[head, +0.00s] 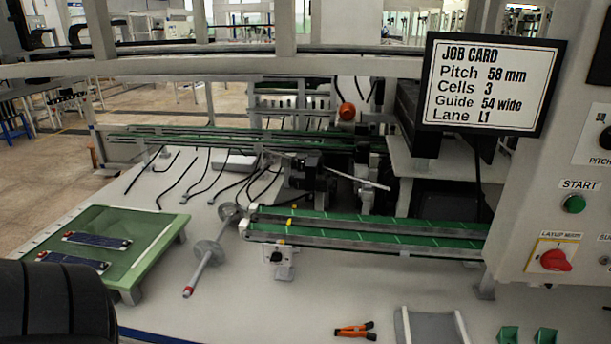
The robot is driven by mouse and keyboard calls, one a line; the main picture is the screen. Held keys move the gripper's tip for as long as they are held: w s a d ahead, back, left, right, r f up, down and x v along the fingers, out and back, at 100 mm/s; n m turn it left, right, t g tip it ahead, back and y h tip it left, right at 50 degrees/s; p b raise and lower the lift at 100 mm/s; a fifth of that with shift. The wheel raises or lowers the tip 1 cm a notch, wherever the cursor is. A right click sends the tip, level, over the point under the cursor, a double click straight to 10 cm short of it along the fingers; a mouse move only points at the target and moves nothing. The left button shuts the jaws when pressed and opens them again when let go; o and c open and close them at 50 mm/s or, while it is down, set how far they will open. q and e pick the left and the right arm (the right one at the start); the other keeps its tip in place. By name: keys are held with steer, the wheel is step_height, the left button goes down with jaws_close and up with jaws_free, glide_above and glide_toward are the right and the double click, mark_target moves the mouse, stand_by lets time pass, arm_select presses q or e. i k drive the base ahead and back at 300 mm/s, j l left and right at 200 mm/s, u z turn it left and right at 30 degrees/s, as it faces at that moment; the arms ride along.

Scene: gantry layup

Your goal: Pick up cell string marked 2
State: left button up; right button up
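Two dark blue cell strings lie flat on a green board (150,225) at the left of the head view. The farther one (97,239) lies behind the nearer one (82,262), and they are apart. Any number marked on either string is too small to read, so I cannot tell which is marked 2. Neither of my grippers is in view. A black ribbed part in the lower left corner covers the area in front of the board.
A spool on a rod (207,254) lies right of the board. A green-belted conveyor (370,232) runs to the right. Orange-handled pliers (354,330) and a grey channel (432,328) lie at the front. A job card (490,84) reads pitch 58 mm, cells 3, lane L1.

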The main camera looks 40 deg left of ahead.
mark_target(120, 243)
steer(key=u, duration=2.75)
steer(key=i+j+z, duration=0.15)
steer(key=i+j, duration=1.25)
